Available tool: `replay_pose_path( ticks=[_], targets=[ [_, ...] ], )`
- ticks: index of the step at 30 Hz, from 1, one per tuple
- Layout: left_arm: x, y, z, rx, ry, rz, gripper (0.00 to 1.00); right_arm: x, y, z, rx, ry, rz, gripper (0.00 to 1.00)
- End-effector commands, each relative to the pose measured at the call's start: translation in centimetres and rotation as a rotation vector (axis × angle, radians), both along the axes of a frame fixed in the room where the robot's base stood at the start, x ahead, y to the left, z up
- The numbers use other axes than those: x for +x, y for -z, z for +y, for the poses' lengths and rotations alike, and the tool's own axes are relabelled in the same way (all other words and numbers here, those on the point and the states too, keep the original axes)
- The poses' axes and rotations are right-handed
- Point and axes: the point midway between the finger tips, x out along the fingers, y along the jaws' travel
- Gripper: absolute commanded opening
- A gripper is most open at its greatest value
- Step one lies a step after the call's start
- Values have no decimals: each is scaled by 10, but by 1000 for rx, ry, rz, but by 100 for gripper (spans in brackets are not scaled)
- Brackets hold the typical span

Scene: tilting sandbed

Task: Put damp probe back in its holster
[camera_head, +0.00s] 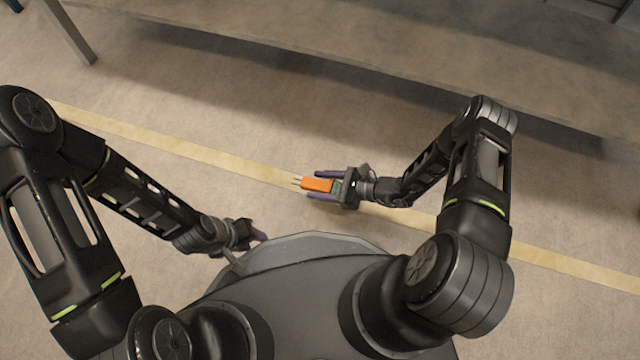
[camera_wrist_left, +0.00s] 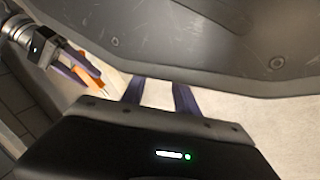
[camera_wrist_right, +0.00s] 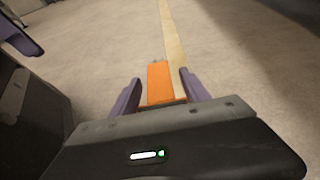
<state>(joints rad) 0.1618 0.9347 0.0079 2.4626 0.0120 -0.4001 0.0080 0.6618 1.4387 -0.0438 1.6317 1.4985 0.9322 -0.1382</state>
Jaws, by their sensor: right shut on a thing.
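The damp probe (camera_head: 319,185) is an orange block with thin metal prongs at its tip and a dark, screen-like patch near my gripper. My right gripper (camera_head: 311,185) is shut on it and holds it with the prongs pointing left in the head view. The probe also lies between the purple fingers in the right wrist view (camera_wrist_right: 160,82), and part of it shows in the left wrist view (camera_wrist_left: 82,63). My left gripper (camera_head: 258,236) is beside my base, its fingers apart with nothing between them in the left wrist view (camera_wrist_left: 158,92). I see no holster.
A long grey table or bench (camera_head: 400,50) crosses the back, with a leg (camera_head: 75,35) at left. A yellow stripe (camera_head: 180,146) runs across the beige floor. The floor between my base and the bench looks clear.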

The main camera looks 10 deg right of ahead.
Motion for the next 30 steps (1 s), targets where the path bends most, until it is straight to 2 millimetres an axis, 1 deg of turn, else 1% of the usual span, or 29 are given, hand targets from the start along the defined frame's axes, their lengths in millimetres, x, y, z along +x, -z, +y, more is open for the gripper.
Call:
replay_pose_path(
  ticks=[8,11,14,30],
  targets=[
    [0,0,0,0,0,0,36,0,0,0,1,0,-1,20],
    [0,-4,0,0,0,0,36,0,-5,0,1,0,-1,20],
    [-1,-13,0,0,2,2,36,1,-15,0,1,1,-1,20],
    [-11,-74,1,-4,14,28,36,0,-86,0,2,1,-1,20]
  ],
)
